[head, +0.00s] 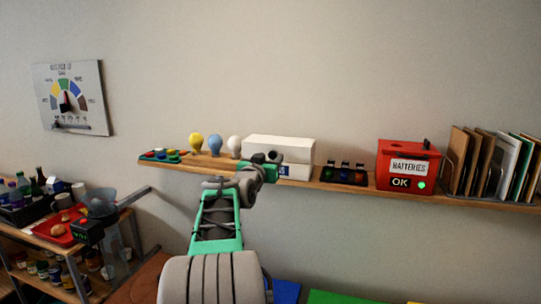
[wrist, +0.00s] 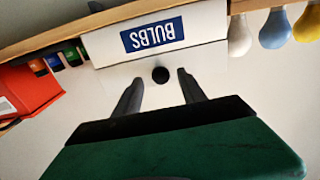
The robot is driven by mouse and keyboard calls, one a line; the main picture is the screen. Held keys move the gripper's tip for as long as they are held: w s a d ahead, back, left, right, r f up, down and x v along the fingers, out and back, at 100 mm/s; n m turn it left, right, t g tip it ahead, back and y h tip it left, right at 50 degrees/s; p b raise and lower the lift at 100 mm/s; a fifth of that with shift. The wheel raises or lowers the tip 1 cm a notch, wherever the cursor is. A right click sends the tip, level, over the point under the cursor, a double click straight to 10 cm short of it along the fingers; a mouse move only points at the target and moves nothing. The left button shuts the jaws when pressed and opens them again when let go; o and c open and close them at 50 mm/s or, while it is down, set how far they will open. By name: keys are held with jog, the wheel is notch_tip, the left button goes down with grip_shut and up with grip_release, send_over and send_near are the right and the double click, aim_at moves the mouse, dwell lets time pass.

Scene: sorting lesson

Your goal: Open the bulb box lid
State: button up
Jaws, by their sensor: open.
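The white bulb box (head: 295,150) stands on the wall shelf, and its lid looks closed. In the wrist view, which is upside down, the box front (wrist: 205,24) carries a blue BULBS label (wrist: 152,35). A round dark knob (wrist: 160,74) stands out from the white lid. My gripper (wrist: 160,77) is open, with one finger on each side of the knob and a visible gap to both. In the head view my gripper (head: 270,163) is in front of the box and hides part of its front and label.
On the shelf (head: 330,185), yellow, blue and white bulbs (head: 196,143) stand left of the box. Small dark holders (head: 344,174), a red batteries box (head: 408,152) and upright folders (head: 475,155) stand to its right. A cluttered cart (head: 60,255) is at lower left.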

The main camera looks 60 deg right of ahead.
jog(key=shift+w+d, duration=0.15)
jog(key=shift+d, duration=0.6)
jog(key=shift+c, duration=0.3)
grip_shut()
dwell(0.5)
